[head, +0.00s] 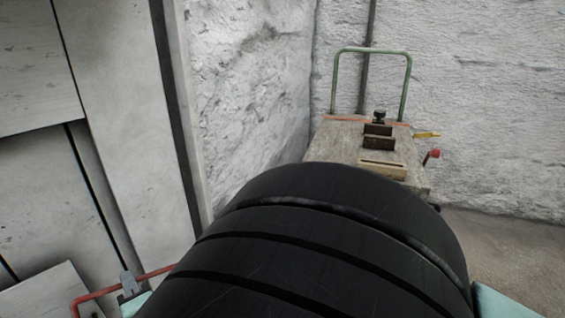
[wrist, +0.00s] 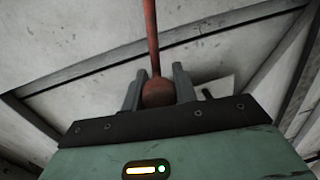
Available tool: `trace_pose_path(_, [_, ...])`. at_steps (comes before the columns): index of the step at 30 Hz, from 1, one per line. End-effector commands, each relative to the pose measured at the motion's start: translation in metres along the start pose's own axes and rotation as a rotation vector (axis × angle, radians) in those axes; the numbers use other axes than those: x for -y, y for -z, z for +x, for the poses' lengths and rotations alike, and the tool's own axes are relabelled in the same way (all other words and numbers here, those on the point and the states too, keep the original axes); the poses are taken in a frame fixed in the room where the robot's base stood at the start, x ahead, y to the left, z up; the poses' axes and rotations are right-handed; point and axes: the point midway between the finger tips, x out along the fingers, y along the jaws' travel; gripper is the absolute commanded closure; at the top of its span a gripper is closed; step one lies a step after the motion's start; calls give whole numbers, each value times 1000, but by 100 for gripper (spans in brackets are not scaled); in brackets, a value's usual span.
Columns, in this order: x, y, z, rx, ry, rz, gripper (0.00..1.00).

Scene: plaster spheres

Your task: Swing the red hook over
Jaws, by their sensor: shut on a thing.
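The red hook (head: 98,292) shows in the head view at the lower left as a thin bent red bar beside a pale panel. In the wrist view it is a reddish rod (wrist: 151,35) with a rounded end (wrist: 158,93) between my fingers. My gripper (wrist: 159,85) is shut on that rounded end, one grey finger on each side. In the head view only a grey fingertip part and a bit of the mint body of my gripper (head: 128,283) show. My dark arm hides much of the middle.
Pale panels (head: 110,100) with dark gaps stand at the left. A wooden-topped cart (head: 335,140) with a green handle (head: 371,50) stands at the back by rough white walls. It bears dark blocks (head: 378,142), and a red knob (head: 433,154) sticks out at its right. Floor (head: 510,245) is clear at the right.

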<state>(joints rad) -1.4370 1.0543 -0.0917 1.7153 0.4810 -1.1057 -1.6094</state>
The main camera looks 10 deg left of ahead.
Motion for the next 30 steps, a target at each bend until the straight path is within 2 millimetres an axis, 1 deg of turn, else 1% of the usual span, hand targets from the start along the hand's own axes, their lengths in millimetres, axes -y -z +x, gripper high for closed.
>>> trace_pose_path(1, [10, 1, 0, 3, 3, -33, 100])
trace_pose_path(3, [18, 2, 1, 6, 2, -78, 100])
trace_pose_path(6, [29, 2, 2, 13, 3, -131, 100])
trace_pose_path(10, [38, 2, 3, 17, 3, -182, 100])
trace_pose_path(16, [45, 0, 4, 23, 3, -222, 100])
trace_pose_path(29, [49, -1, 4, 24, 8, -233, 100])
trace_pose_path(30, [49, -1, 4, 24, 9, -233, 69])
